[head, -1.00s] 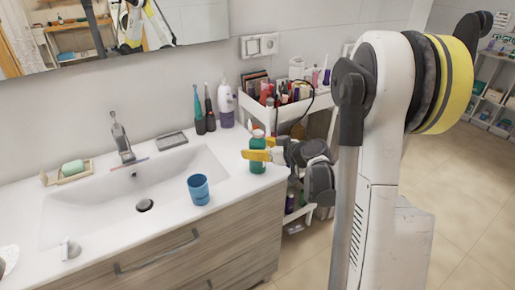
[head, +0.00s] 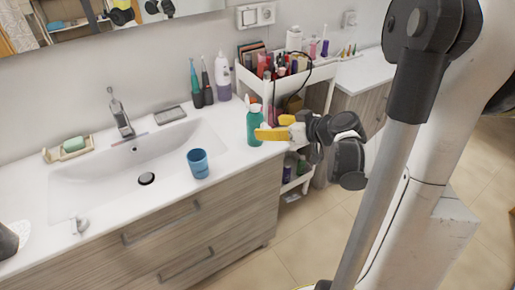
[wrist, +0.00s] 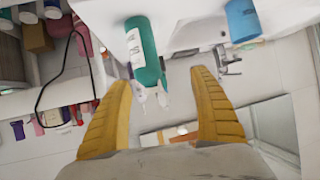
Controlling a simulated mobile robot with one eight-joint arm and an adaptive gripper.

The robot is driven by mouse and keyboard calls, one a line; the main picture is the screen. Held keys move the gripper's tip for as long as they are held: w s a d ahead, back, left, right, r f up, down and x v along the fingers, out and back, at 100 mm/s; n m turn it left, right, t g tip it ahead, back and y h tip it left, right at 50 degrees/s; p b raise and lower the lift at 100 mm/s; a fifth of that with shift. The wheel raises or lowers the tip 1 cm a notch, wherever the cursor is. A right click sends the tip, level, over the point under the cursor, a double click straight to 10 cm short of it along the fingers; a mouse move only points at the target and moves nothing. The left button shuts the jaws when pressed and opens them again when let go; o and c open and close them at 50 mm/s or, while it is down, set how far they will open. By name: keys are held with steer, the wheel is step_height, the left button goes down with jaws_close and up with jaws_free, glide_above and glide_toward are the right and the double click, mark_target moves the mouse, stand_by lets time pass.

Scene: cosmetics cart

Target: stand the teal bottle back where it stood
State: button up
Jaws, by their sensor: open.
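The teal bottle (head: 254,127) stands upright on the white countertop near its right end, with a pale top. My gripper (head: 273,130) is just right of it in the head view, yellow fingers pointing left toward it. One finger overlaps the bottle's lower right edge in the picture; I cannot tell whether they touch. In the wrist view the teal bottle (wrist: 143,48), with a white label, lies ahead between the widely spread fingers of my gripper (wrist: 160,78). The gripper is open, with nothing held.
A blue cup (head: 198,163) stands left of the bottle, beside the sink (head: 95,180). Dark-handled toothbrushes (head: 207,90) and a white-purple bottle (head: 223,78) stand behind. A white cart (head: 318,75) full of cosmetics is close behind my gripper. Counter between cup and bottle is clear.

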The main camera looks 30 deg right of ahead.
steer(key=s+a+r+g, duration=0.2)
steer(key=s+a+g, duration=0.25)
steer(key=a, duration=0.75)
steer(key=s+a+r+m+h, duration=0.1)
steer(key=s+a, duration=0.2)
steer(key=s, duration=0.3)
steer(key=s+a+m+h, duration=0.1)
steer(key=s+a+h, duration=0.1)
steer(key=s, duration=0.4)
steer(key=shift+a+r, duration=0.4)
steer(key=shift+a, duration=0.05)
steer(key=shift+g, duration=0.25)
